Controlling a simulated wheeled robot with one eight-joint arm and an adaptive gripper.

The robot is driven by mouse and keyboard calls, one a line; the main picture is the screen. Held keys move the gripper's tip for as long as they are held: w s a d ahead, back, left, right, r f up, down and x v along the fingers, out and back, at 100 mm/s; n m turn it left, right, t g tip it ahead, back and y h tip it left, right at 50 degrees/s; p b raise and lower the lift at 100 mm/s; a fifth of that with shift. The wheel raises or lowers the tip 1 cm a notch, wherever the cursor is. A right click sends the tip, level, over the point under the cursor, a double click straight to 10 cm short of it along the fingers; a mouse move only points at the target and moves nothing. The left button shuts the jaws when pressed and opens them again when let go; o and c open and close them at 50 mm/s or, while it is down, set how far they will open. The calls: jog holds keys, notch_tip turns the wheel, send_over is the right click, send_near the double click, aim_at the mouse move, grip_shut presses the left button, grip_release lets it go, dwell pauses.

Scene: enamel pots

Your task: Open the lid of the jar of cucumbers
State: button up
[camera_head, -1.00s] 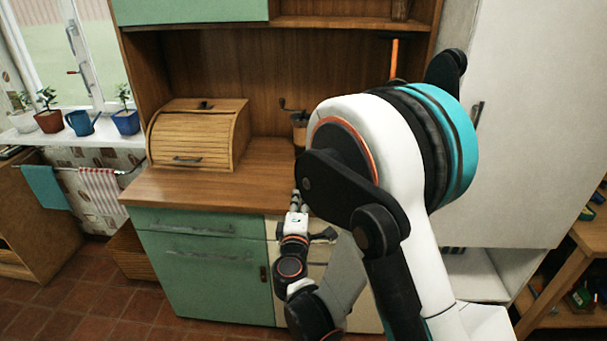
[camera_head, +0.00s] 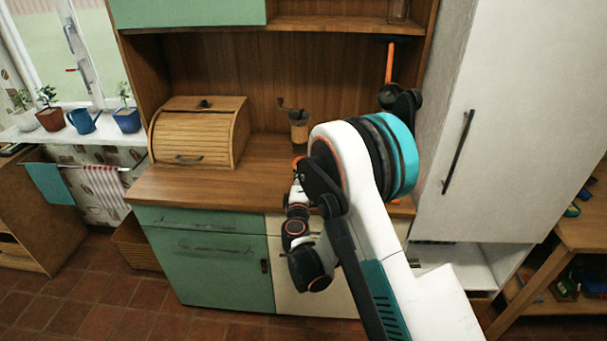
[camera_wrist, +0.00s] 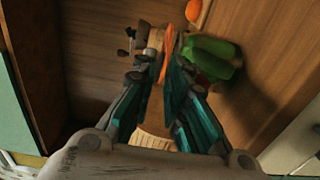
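My gripper (camera_wrist: 164,76) shows in the wrist view with its two teal and dark fingers apart, a narrow gap between them. I see nothing clearly held. A green thing (camera_wrist: 213,54), possibly the jar of cucumbers, is beyond the right finger, apart from it as far as I can tell. An orange rounded thing (camera_wrist: 196,13) shows above it. I cannot tell if that is a lid. A thin orange strip (camera_wrist: 167,48) shows beyond the fingertips. In the head view my arm covers the right part of the counter, and no jar is visible there.
The wooden counter (camera_head: 195,187) holds a roll-top bread box (camera_head: 195,138) and a hand grinder (camera_head: 298,122), which also shows in the wrist view (camera_wrist: 152,38). An orange-handled tool (camera_head: 389,62) hangs at the back right. A tall white cabinet (camera_head: 490,150) stands right.

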jog(key=shift+w, duration=0.65)
grip_shut()
jog(key=shift+r, duration=0.15)
